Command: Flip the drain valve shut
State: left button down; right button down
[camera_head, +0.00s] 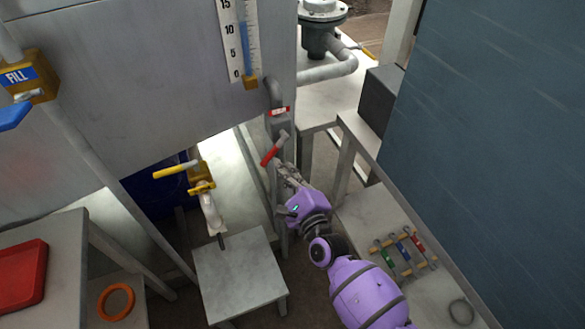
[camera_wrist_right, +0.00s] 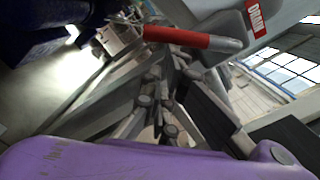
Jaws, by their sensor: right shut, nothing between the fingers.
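The drain valve has a red lever (camera_head: 271,154) on a grey pipe under the tank. In the head view the lever slants down to the left from its pivot. The valve body carries a red label, which reads DRAIN (camera_wrist_right: 258,17) in the wrist view. There the red lever (camera_wrist_right: 190,38) lies nearly level across the upper middle. My right gripper (camera_head: 282,169) is shut and empty, just below and right of the lever's lower end. Its fingers (camera_wrist_right: 163,98) show below the lever in the wrist view. I cannot tell whether they touch it. My left gripper is out of view.
A yellow-handled tap (camera_head: 200,180) is left of the drain valve, above a small grey table (camera_head: 240,275). The tank (camera_head: 140,90) has a level scale (camera_head: 238,40) and a FILL valve (camera_head: 25,85). A bench (camera_head: 375,225) with a coloured rack (camera_head: 405,250) stands at the right.

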aim_at(262, 167)
jog(key=a+r+m, duration=0.1)
jog(key=m, duration=0.2)
jog(key=s+a+r+m, duration=0.1)
jog(key=a+m, duration=0.1)
jog(key=m, duration=0.1)
jog(key=a+r+m, duration=0.2)
jog(key=m, duration=0.1)
jog(key=shift+s+a+m+b, duration=0.25)
jog(key=shift+s+m+b, duration=0.15)
dwell(0.5)
